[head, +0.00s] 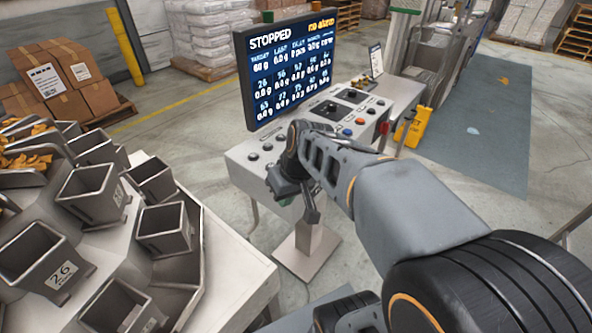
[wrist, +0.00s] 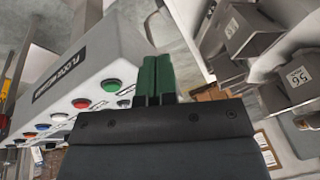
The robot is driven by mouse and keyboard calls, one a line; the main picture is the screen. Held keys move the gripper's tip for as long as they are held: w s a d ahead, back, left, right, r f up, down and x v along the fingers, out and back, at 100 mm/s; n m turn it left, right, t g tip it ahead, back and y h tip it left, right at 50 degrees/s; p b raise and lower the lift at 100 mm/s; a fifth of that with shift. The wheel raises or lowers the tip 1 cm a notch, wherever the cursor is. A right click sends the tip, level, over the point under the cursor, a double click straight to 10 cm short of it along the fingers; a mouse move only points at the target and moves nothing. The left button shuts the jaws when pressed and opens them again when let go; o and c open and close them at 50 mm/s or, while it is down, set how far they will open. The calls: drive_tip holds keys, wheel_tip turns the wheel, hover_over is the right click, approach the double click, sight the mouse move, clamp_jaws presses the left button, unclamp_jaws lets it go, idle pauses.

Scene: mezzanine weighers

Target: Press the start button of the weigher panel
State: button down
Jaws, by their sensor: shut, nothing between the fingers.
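The weigher panel (head: 237,158) is a pale sloped console on a pedestal, with a screen (head: 290,70) reading "STOPPED" behind it. In the wrist view its face (wrist: 90,65) carries a row of coloured buttons, including a green button (wrist: 111,86) and a red button (wrist: 81,103). The button labels are too small to read, so I cannot confirm which is start. My gripper (head: 285,197) is over the console's front edge, hiding part of its face. Its green fingers (wrist: 157,78) are shut and empty, to the right of the green button and apart from it in the picture.
Metal weigh buckets (head: 90,195) stand on a machine at the left, close to the console. They also show in the wrist view (wrist: 245,30). Cardboard boxes (head: 62,85) are stacked behind. A yellow post (head: 126,47) stands at the back left. Open floor lies beyond the console.

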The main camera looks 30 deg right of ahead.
drive_tip(key=w+d+r+n+t+y+p, duration=0.2)
drive_tip(key=w+d+r+y, duration=0.3)
drive_tip(key=w+d, duration=0.4)
drive_tip(key=w+r+p, duration=0.1)
drive_tip(key=w, duration=0.1)
drive_tip(key=shift+w+y+p, duration=0.3)
drive_tip(key=shift+f, duration=0.15)
wheel_tip(320, 180, down, 7)
drive_tip(key=b, duration=0.4)
drive_tip(key=shift+f+b, duration=0.75)
drive_tip(key=shift+f, duration=0.05)
drive_tip(key=shift+d+f+b, duration=0.1)
drive_tip(key=shift+f+b, duration=0.7)
drive_tip(key=shift+b, duration=0.45)
idle(1.6)
drive_tip(key=shift+r, duration=0.15)
drive_tip(key=shift+r+p, duration=0.35)
drive_tip(key=shift+r, duration=0.35)
